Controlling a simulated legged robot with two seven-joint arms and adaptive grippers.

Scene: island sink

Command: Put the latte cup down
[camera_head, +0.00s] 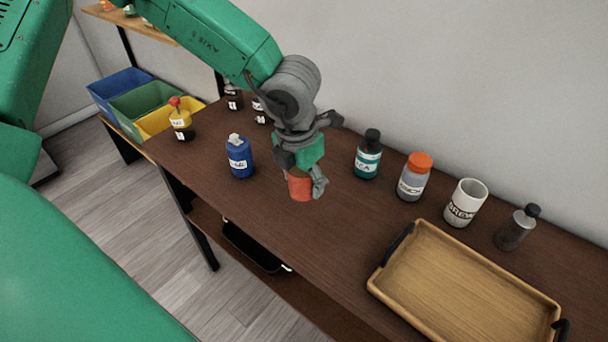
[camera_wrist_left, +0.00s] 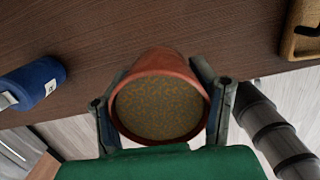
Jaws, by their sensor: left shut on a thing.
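The latte cup (camera_head: 300,188) is a small terracotta-red cup, seen over the brown wooden table. My left gripper (camera_head: 302,176) is shut on it, with a finger on each side. In the left wrist view the cup (camera_wrist_left: 160,103) shows its round opening with a speckled brown-green content, clasped between the two fingers. I cannot tell whether the cup's base touches the table top or hangs a little above it. My right gripper is not in view.
A blue bottle (camera_head: 239,156) stands left of the cup. A teal bottle (camera_head: 368,155), an orange-capped bottle (camera_head: 414,177), a white mug (camera_head: 465,203) and a grey bottle (camera_head: 517,228) stand to the right. A wooden tray (camera_head: 408,240) lies front right. Bare table surrounds the cup.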

